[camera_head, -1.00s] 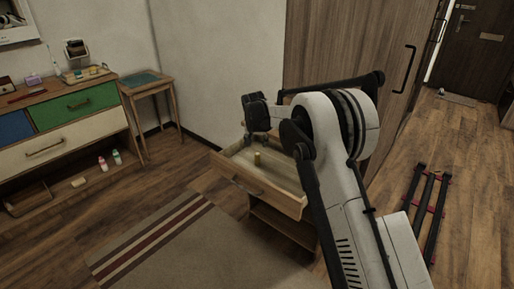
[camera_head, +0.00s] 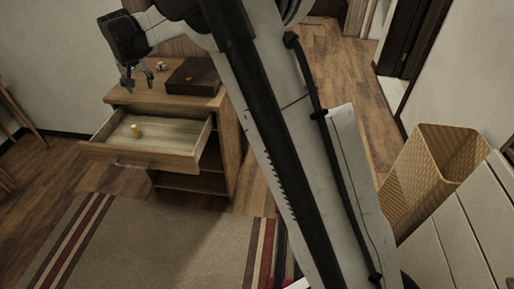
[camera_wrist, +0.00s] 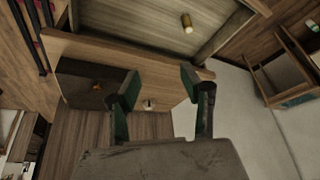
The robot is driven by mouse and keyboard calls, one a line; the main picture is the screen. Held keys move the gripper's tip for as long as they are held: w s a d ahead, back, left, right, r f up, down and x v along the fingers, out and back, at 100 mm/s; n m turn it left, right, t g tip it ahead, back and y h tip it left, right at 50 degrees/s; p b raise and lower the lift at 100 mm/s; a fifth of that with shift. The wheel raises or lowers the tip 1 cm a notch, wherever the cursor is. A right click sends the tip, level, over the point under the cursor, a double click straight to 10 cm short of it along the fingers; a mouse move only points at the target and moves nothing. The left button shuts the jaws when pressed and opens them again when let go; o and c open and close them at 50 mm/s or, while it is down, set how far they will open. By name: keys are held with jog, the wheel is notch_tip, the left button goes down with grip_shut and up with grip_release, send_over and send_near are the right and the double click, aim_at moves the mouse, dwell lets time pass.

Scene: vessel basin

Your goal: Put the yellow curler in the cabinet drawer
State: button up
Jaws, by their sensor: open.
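The yellow curler (camera_head: 136,131) is inside the open drawer (camera_head: 189,138) of the wooden cabinet (camera_head: 228,131), on its pale floor. The curler also shows near the top of the wrist view (camera_wrist: 187,22). I cannot tell for sure whether it stands or lies. My gripper (camera_head: 138,84) hangs in the air above the cabinet, its fingers pointing down, higher than the drawer and apart from the curler. In the wrist view my gripper (camera_wrist: 159,82) has its two fingers spread with nothing between them.
A dark box (camera_head: 193,76) and a small item (camera_head: 160,66) sit on the cabinet top. Open shelves lie under the drawer. A striped rug (camera_head: 150,245) covers the floor in front. A woven basket (camera_head: 432,170) stands at the right. The floor before the drawer is clear.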

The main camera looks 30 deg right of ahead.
jog(key=s+d+r, duration=0.4)
jog(key=s, duration=0.4)
jog(key=s+d+r+t, duration=0.1)
jog(key=s+d+r, duration=0.2)
jog(key=s+d, duration=0.3)
jog(key=s+d+r, duration=0.3)
jog(key=s+r, duration=0.1)
jog(key=s, duration=0.5)
jog(key=s+d+f, duration=0.2)
jog(key=s, duration=0.6)
jog(key=s+d+f, duration=0.2)
jog(key=s+f, duration=0.1)
jog(key=s, duration=0.5)
jog(key=s+d+f+t, duration=0.1)
jog(key=s+d+f, duration=0.1)
jog(key=s, duration=0.6)
jog(key=shift+d+f, duration=0.3)
jog(key=shift+d, duration=0.05)
jog(key=shift+r, duration=0.15)
